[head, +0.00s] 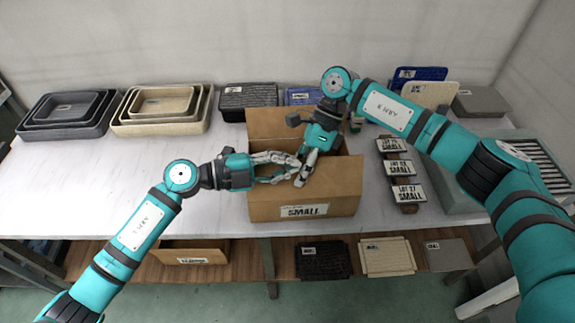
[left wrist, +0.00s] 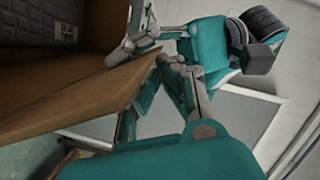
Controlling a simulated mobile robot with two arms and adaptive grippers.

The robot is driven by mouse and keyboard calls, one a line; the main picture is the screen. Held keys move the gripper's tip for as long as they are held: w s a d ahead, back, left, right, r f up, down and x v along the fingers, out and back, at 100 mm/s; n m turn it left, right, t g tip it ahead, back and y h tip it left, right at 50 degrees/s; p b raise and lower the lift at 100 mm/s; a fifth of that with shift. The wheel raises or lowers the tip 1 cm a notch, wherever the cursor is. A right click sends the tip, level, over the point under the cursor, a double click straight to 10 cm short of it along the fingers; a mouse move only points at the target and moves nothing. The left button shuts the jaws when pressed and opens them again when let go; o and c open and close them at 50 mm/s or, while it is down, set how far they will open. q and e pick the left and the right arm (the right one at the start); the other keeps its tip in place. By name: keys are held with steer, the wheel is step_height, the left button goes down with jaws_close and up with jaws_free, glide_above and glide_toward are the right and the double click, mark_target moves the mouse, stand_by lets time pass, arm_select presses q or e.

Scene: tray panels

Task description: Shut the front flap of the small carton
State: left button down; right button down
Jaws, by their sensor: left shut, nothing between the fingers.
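The small carton (head: 285,210) is an open brown box with a SMALL label, standing at the front edge of the table. Its back flap (head: 265,122) stands upright. The front flap (head: 338,178) is raised above the front wall and tilted, not lying flat; its brown panel fills much of the left wrist view (left wrist: 85,92). My left gripper (head: 298,166) is shut and empty at the front flap's upper edge. My right gripper (head: 301,181) points down at the same edge, close beside the left one. Its fingers overlap the left ones, so its opening is unclear.
Nested trays (head: 70,108) and cream trays (head: 160,107) stand at the back left. Labelled SMALL blocks (head: 399,168) lie right of the carton, beside a grey ribbed container (head: 530,160). A shelf below holds several panels (head: 388,256). The table's left part is clear.

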arm_select(q)
steer(key=shift+a, duration=0.1)
arm_select(e)
steer(key=c, duration=1.5)
jaws_free()
